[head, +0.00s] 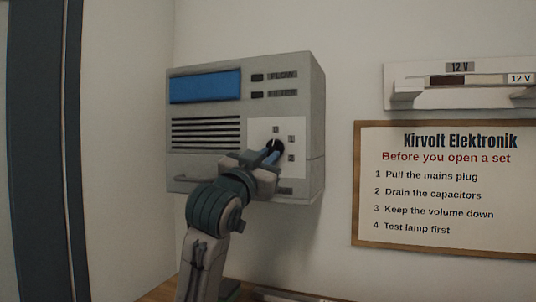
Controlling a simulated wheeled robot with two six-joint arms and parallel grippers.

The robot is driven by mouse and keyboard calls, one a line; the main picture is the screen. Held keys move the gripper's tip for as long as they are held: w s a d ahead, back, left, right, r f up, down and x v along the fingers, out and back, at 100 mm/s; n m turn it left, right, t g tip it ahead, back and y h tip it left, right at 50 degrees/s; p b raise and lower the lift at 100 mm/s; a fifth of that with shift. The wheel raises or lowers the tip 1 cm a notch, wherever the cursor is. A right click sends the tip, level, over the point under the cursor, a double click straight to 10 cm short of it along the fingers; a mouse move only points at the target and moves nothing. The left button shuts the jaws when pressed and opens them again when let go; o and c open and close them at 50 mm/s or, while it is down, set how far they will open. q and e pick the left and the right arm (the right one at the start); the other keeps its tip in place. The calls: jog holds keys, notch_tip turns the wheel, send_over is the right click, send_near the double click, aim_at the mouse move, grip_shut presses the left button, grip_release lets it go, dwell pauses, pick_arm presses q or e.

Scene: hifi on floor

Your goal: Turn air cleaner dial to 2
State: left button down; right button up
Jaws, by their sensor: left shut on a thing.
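The air cleaner (214,108) is a grey box on the wall, with a blue panel (205,87) and dark vent slots on its front. Its dark round dial (275,146) sits on a white plate at the lower right of the front. Small marks stand above and to the right of the dial; the upper right one looks like 1 and the lower right one like 2. My left gripper (271,156) is shut on the dial and partly covers it. I cannot tell which mark the dial points to. My right gripper is not in view.
A framed sign (447,188) hangs on the wall to the right. A white shelf-like holder (460,91) marked 12 V is above it. A dark upright frame (38,150) stands at the left. A brown surface edge (157,291) shows at the bottom.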

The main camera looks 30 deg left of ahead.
pick_arm(q)
jog(key=m+h+p, duration=0.1)
jog(key=m+p, duration=0.2)
jog(key=m, duration=0.1)
jog(key=a+r+m+g+h+p, duration=0.1)
jog(key=m+h+p, duration=0.1)
jog(key=m+p, duration=0.2)
jog(key=r+m+g+h+p, duration=0.1)
jog(key=m+h+p, duration=0.1)
jog(key=m, duration=0.3)
jog(key=shift+s+a+p, duration=0.15)
jog(key=shift+a+p, duration=0.05)
jog(key=shift+p, duration=0.55)
jog(key=shift+m+g+p, duration=0.35)
jog(key=shift+m+g, duration=0.05)
jog(key=shift+m, duration=0.1)
jog(key=m+g, duration=0.1)
jog(key=m, duration=0.1)
jog(key=shift+r+m+h+p, duration=0.1)
jog(key=shift+m+h+p, duration=0.2)
jog(key=shift+p, duration=0.05)
jog(key=m, duration=0.2)
jog(key=m+g, duration=0.1)
jog(key=shift+r+m+g, duration=0.3)
jog(key=shift+m, duration=0.1)
jog(key=shift+d+r+m+g+y, duration=0.15)
jog(key=shift+m+g+y, duration=0.35)
jog(key=shift+m, duration=0.6)
